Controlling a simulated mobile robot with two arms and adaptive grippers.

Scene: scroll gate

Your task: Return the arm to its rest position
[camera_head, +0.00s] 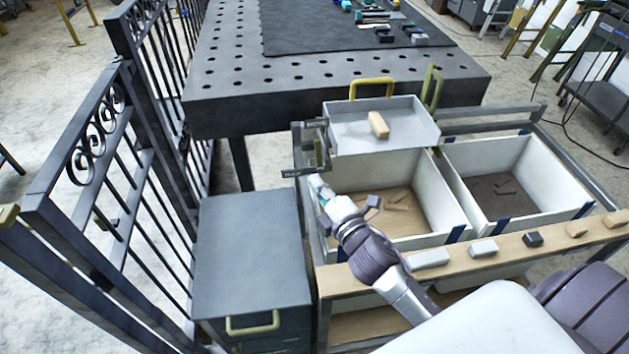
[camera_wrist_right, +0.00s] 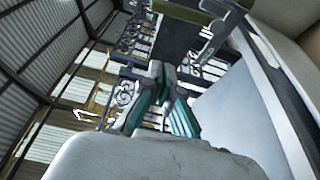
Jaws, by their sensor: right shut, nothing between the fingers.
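My right arm comes in from the lower right in the head view. Its gripper (camera_head: 318,184) hangs over the left edge of the left white bin (camera_head: 447,197), near the grey cabinet. In the wrist view the teal fingers of the right gripper (camera_wrist_right: 157,70) come together at the tips, shut and empty. My left gripper is in neither view.
A grey tray (camera_head: 345,138) with a wooden block (camera_head: 378,124) sits behind the bins. The right bin (camera_head: 575,190) holds small dark pieces. A wooden ledge (camera_head: 400,267) carries several blocks. The grey cabinet (camera_head: 250,245) and scroll gate (camera_head: 98,130) stand left. A perforated table (camera_head: 225,85) is behind.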

